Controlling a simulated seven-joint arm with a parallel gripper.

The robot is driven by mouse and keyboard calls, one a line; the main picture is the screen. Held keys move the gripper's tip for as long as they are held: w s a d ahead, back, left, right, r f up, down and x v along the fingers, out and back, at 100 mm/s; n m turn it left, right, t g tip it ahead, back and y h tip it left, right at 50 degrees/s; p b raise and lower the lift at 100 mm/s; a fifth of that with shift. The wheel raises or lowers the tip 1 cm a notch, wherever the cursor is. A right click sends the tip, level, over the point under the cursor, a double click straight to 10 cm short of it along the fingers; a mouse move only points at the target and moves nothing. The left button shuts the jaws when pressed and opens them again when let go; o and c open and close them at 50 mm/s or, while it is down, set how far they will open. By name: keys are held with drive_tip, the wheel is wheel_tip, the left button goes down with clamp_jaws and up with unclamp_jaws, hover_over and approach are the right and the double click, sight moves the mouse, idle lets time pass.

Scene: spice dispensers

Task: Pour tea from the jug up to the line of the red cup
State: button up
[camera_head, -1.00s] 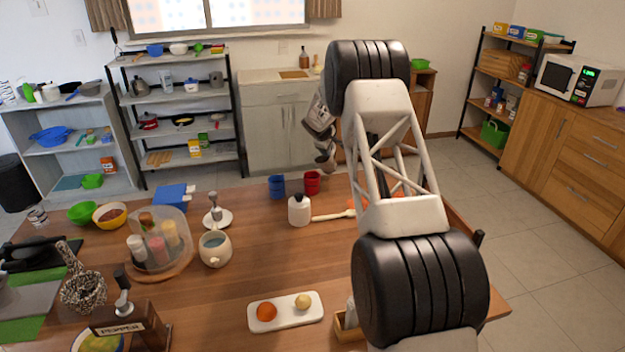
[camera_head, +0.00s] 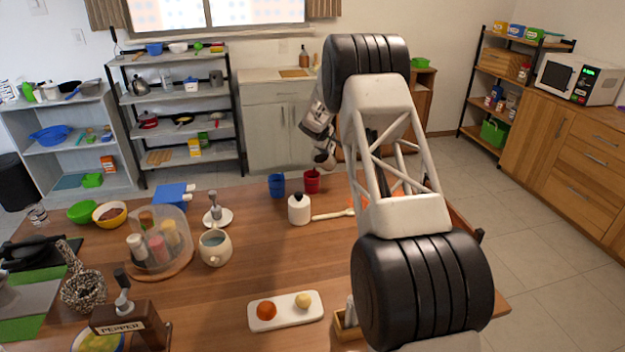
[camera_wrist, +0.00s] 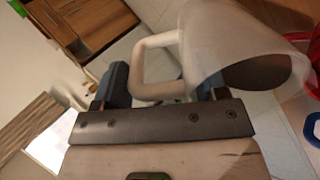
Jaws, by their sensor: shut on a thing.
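My gripper (camera_wrist: 165,88) is shut on the pale handle of the jug (camera_wrist: 210,45). The jug is whitish and translucent, with dark brown contents or interior at its wide end; it looks tilted in the wrist view. In the head view my gripper (camera_head: 325,157) is above and just right of the red cup (camera_head: 312,187), small and partly hidden behind my arm. I cannot make out the jug clearly there. The red cup stands upright on the table and also shows at the wrist view's right edge (camera_wrist: 315,45). Its line and fill level cannot be seen.
A blue cup (camera_head: 276,187) stands just left of the red cup.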

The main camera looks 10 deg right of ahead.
sight(334, 144)
drive_tip(key=shift+s+a+r+t+h+p, duration=0.25)
drive_tip(key=shift+r+t+h+p, duration=0.15)
drive_tip(key=shift+p, duration=0.25)
drive_tip(key=shift+s+a+r+t+h+p, duration=0.3)
drive_tip(key=shift+r+p, duration=0.15)
drive_tip(key=shift+p, duration=0.2)
idle(2.5)
drive_tip(key=shift+w+d, duration=0.1)
drive_tip(key=shift+w+d+f+g+y, duration=0.3)
drive_tip(key=shift+w+f+g+y, duration=0.05)
drive_tip(key=shift+f+g+y, duration=0.15)
drive_tip(key=shift+w+d+f+g+y, duration=0.25)
drive_tip(key=shift+w+f+g+y, duration=0.05)
drive_tip(key=shift+f+g+y, duration=0.15)
drive_tip(key=shift+w+d+f+b, duration=0.1)
drive_tip(key=shift+f+b, duration=0.1)
drive_tip(key=shift+b, duration=0.1)
idle(0.5)
drive_tip(key=shift+w+d+f+g+y+b, duration=0.65)
drive_tip(key=shift+w+d+f+y+b, duration=0.1)
drive_tip(key=shift+w+d, duration=0.15)
drive_tip(key=shift+w+d+f+g+y+b, duration=0.45)
drive_tip(key=shift+w+d+g+y+b, duration=0.1)
drive_tip(key=shift+w+d+g+y, duration=0.2)
drive_tip(key=shift+w+d+f+g+y+b, duration=0.9)
drive_tip(key=shift+f+g+y+b, duration=0.1)
drive_tip(key=shift+g, duration=0.15)
drive_tip(key=shift+f, duration=0.1)
